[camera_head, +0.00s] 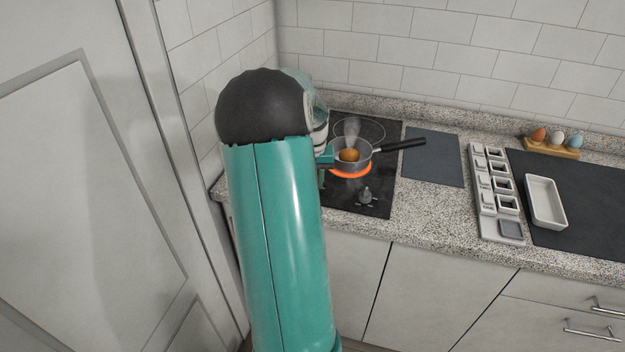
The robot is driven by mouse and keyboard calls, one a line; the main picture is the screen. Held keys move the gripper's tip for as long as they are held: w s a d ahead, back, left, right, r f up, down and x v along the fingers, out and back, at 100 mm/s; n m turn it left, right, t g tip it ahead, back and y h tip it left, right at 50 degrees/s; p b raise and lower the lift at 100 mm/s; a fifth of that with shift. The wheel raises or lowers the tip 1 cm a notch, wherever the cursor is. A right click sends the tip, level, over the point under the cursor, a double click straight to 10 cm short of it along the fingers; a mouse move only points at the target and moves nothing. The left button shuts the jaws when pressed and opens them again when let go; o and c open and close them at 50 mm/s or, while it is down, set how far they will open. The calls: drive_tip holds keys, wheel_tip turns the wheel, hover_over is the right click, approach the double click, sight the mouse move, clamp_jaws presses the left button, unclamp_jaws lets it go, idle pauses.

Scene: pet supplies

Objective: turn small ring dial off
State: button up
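A dark dial (365,195) stands on the front part of the black cooktop (340,199), with small light marks beside it. The small ring (351,175) glows orange under a grey pan (366,160). The pan holds a rounded orange-brown thing (349,155), and steam rises above it. My teal arm fills the left middle of the view and hides the cooktop's left side. A teal part of my gripper (325,159) shows at the pan's left edge. Its fingers are mostly hidden, so I cannot tell whether they are open or whether they touch the pan.
The pan's black handle (403,144) points right, over a dark mat (433,157). Farther right are a grey rack of small compartments (484,207), a white tray (545,203) on a dark board (595,205), and a wooden holder (552,150) with three eggs. A door stands at left.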

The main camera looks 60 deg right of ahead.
drive_tip(key=n, duration=0.5)
drive_tip(key=shift+n, duration=0.4)
idle(0.3)
drive_tip(key=o, duration=1)
wheel_tip(320, 180, up, 14)
drive_tip(key=shift+f, duration=0.1)
